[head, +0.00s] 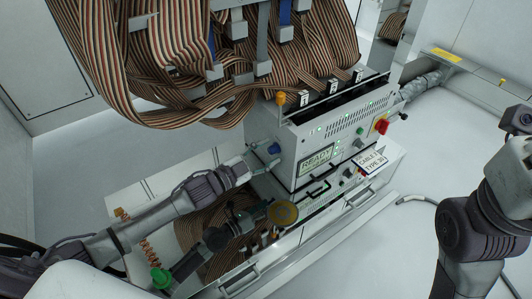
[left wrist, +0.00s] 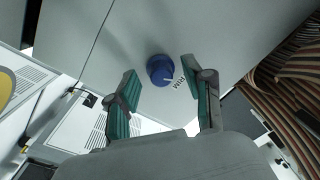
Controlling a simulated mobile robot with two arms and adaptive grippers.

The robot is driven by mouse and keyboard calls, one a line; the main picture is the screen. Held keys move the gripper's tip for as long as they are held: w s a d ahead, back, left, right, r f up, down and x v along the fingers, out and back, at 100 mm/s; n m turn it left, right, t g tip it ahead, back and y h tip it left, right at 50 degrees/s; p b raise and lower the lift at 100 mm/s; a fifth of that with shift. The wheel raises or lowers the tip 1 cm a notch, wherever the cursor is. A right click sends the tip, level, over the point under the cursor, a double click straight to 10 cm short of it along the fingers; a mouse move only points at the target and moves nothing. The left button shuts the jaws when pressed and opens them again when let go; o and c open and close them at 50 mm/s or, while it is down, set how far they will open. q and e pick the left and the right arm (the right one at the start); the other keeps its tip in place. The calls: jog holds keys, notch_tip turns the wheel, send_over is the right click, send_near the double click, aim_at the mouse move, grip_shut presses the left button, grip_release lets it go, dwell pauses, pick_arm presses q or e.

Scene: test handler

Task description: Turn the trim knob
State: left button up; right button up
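The trim knob (left wrist: 162,70) is a blue round knob with a white pointer line, on a pale grey panel beside lettering that seems to read TRIM. In the head view the blue knob (head: 274,148) shows on the left side of the handler cabinet. My left gripper (head: 268,152) is at that side face. In the left wrist view its green-padded fingers (left wrist: 161,66) are spread apart, with the knob in the gap ahead of the tips.
The handler cabinet (head: 339,125) has a READY display (head: 317,158), a red knob (head: 382,127) and a sign (head: 369,161) on its front. Striped ribbon cables (head: 180,45) hang above the left arm. A yellow disc (head: 283,213) is below it.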

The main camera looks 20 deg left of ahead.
pick_arm(q)
jog(key=v, duration=1.2)
dwell(0.3)
